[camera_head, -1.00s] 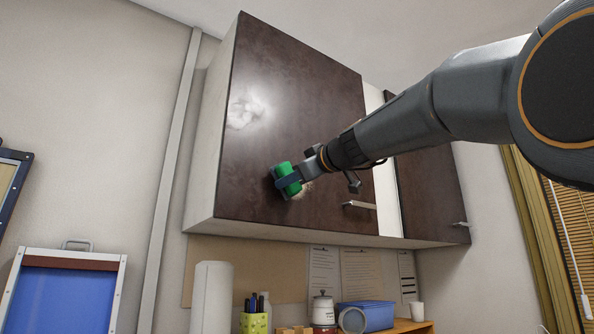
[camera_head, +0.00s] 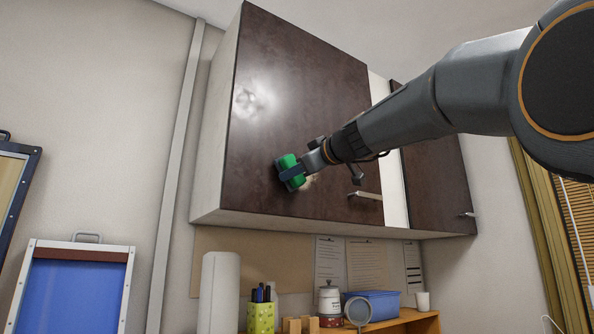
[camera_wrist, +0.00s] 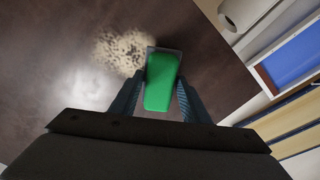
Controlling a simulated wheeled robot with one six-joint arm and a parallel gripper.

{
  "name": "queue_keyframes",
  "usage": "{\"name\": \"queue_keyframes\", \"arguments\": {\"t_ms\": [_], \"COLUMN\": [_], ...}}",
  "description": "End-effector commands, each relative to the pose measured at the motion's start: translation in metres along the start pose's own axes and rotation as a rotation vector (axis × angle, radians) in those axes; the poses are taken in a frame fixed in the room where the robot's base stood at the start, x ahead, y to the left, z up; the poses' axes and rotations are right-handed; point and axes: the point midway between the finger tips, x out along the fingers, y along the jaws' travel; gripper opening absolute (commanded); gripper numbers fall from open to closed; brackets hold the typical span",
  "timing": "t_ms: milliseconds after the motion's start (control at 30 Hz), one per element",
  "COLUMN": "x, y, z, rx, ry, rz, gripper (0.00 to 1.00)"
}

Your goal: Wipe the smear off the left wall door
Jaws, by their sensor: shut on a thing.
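The left wall door (camera_head: 300,100) is a dark brown cabinet door, closed, with a bar handle (camera_head: 366,195) at its lower right. My gripper (camera_head: 291,173) is shut on a green sponge block (camera_wrist: 161,82) with a grey face, held at the lower middle of the door. The sponge appears at or very close to the door; contact is not clear. A tan speckled smear (camera_wrist: 122,50) lies on the door beside the sponge, left of it in the wrist view. In the head view the smear (camera_head: 312,181) is mostly hidden behind my gripper.
A bright whitish patch (camera_head: 252,101), seemingly glare, shows on the door's upper left. A second dark door (camera_head: 437,185) is at right. Below are a paper roll (camera_head: 219,290), a pen cup (camera_head: 261,317) and a blue box (camera_head: 372,304).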

Motion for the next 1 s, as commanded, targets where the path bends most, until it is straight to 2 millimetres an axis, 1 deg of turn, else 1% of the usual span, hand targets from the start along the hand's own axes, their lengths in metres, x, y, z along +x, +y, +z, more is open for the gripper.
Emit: {"name": "queue_keyframes", "arguments": {"t_ms": [800, 1000], "x": [0.013, 0.013], "y": [0.0, 0.009], "z": [0.0, 0.007], "rx": [0.001, -0.001], "ry": [0.001, 0.0], "rz": [0.001, 0.002], "gripper": [0.24, 0.24]}}
